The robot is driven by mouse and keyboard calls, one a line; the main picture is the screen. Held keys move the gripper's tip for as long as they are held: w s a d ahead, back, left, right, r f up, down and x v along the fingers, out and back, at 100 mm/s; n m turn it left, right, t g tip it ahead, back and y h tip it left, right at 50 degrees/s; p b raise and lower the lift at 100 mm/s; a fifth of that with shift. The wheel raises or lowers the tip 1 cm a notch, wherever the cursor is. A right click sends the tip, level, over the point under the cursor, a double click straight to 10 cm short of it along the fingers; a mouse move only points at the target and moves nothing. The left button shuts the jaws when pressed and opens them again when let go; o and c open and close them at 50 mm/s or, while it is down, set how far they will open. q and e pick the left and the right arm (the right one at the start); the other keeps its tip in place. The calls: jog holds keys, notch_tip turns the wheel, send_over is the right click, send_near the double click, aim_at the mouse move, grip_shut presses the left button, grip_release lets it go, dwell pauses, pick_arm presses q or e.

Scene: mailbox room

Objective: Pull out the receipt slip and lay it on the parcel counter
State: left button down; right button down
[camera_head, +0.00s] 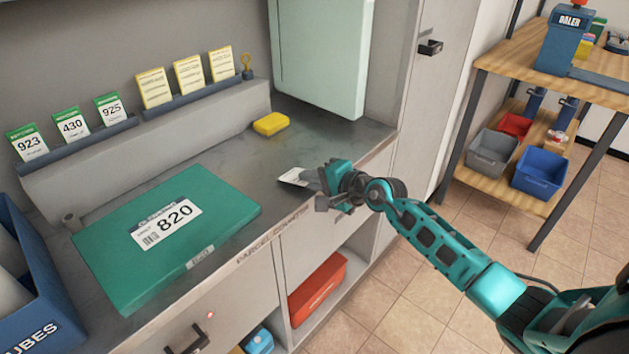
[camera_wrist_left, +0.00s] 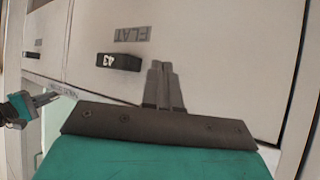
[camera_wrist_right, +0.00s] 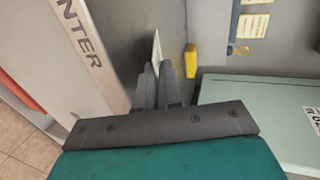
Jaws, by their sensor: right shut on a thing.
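The small white receipt slip (camera_head: 294,176) is over the right part of the grey parcel counter (camera_head: 325,135), near its front edge. My right gripper (camera_head: 318,181) is shut on the slip's near end. In the right wrist view the slip (camera_wrist_right: 156,48) sticks out past the fingertips (camera_wrist_right: 154,75). I cannot tell whether the slip touches the counter or is just above it. My left gripper (camera_wrist_left: 162,72) is shut with nothing visible between its fingers, in front of pale cabinet fronts in the left wrist view. It is out of the head view.
A green parcel marked 820 (camera_head: 105,245) lies on the counter's left part. A yellow block (camera_head: 271,124) sits behind the slip, and a pale green box (camera_head: 320,60) stands at the back. Numbered cards line the rear ledge. A wooden shelf (camera_head: 500,185) with bins is at right.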

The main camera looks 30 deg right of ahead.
jog(key=c, duration=1.2)
grip_release()
jog(key=shift+s, duration=0.1)
jog(key=s+d, duration=0.3)
jog(key=s, duration=0.6)
jog(key=shift+d+p, duration=0.4)
dwell(0.8)
